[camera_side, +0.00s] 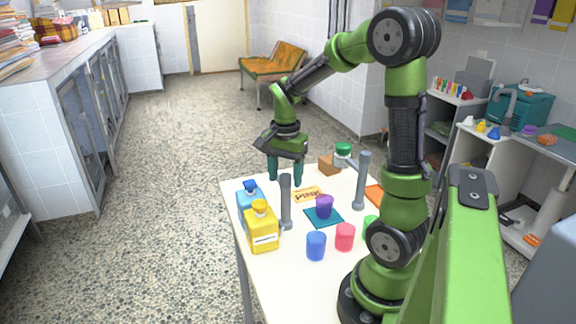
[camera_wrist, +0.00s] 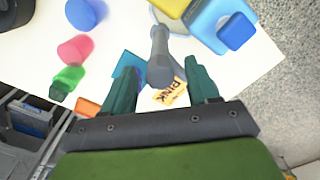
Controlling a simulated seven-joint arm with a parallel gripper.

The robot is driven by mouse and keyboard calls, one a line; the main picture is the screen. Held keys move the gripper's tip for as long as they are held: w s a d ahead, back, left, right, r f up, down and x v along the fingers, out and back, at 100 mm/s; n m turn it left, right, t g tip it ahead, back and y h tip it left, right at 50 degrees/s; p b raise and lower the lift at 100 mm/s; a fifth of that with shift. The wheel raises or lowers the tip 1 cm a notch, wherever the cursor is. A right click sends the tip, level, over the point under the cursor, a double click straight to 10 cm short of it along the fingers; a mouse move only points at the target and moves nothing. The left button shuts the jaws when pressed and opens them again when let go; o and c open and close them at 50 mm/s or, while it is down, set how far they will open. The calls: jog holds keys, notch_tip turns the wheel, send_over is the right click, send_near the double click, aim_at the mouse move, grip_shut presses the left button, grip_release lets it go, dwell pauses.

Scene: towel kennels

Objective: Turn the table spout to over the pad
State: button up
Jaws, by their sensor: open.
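A grey upright post (camera_side: 285,203) stands on the white table beside the yellow bottle, and a second grey post (camera_side: 361,182) stands farther right. I cannot tell which is the table spout, or where its outlet points. A teal pad (camera_side: 333,221) lies between the posts with a purple cup (camera_side: 324,206) on it. In the wrist view a grey post (camera_wrist: 160,58) shows between my fingers, with a teal pad (camera_wrist: 128,63) partly hidden by one finger. My gripper (camera_side: 285,179) is open and empty, pointing down near the table's far left side; it also shows in the wrist view (camera_wrist: 163,80).
A yellow bottle (camera_side: 261,229) and a blue bottle (camera_side: 246,197) stand at left. A blue cup (camera_side: 316,246) and a pink cup (camera_side: 345,237) stand in front. A lettered card (camera_side: 307,195), brown block (camera_side: 329,166) and green-lidded jar (camera_side: 343,151) are farther back.

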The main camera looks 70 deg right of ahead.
jog(key=shift+f, duration=0.2)
grip_shut()
dwell(0.3)
